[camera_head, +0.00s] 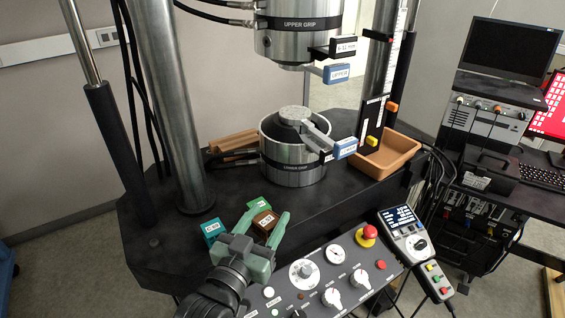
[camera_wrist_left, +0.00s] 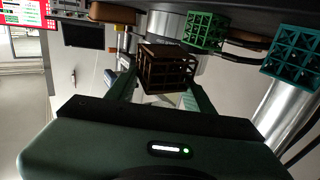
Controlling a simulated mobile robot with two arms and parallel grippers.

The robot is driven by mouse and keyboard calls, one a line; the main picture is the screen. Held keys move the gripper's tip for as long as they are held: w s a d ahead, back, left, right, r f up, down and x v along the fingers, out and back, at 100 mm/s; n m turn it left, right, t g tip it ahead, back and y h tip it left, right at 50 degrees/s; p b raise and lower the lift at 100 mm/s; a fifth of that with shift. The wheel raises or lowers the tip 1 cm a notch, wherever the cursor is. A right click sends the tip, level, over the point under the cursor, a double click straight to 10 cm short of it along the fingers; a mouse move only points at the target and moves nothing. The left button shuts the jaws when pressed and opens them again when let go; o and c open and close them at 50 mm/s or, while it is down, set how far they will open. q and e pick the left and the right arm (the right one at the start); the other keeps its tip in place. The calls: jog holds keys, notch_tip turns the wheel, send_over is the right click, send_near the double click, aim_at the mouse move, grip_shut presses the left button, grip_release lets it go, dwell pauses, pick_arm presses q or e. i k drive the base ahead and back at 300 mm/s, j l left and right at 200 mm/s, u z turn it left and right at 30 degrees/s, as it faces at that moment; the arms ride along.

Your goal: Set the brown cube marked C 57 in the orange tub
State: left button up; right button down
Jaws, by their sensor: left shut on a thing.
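The brown lattice cube (camera_head: 265,222) has a small white label that is too small to read surely. My left gripper (camera_head: 264,226) is shut on it, one finger on each side. The brown cube also shows between the fingers in the left wrist view (camera_wrist_left: 167,70). I cannot tell whether it touches the black deck. The orange tub (camera_head: 397,163) stands on the deck to the right of the steel lower grip, with an open top. My right gripper is not in view.
A green cube (camera_head: 258,204) lies just behind the brown one, and a teal cube (camera_head: 212,230) to its left. The lower grip (camera_head: 292,160) stands between these cubes and the tub. A control panel (camera_head: 315,280) with knobs and a red button lies in front.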

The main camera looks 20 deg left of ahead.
aim_at(376, 171)
jog(key=i+l+u, duration=0.1)
jog(key=l, duration=0.3)
jog(key=i+l+u, duration=0.1)
jog(key=l, duration=0.35)
jog(key=i+l+u, duration=0.1)
jog(key=i+l, duration=0.15)
jog(key=l, duration=0.2)
jog(key=i+l+u, duration=0.15)
jog(key=l, duration=0.3)
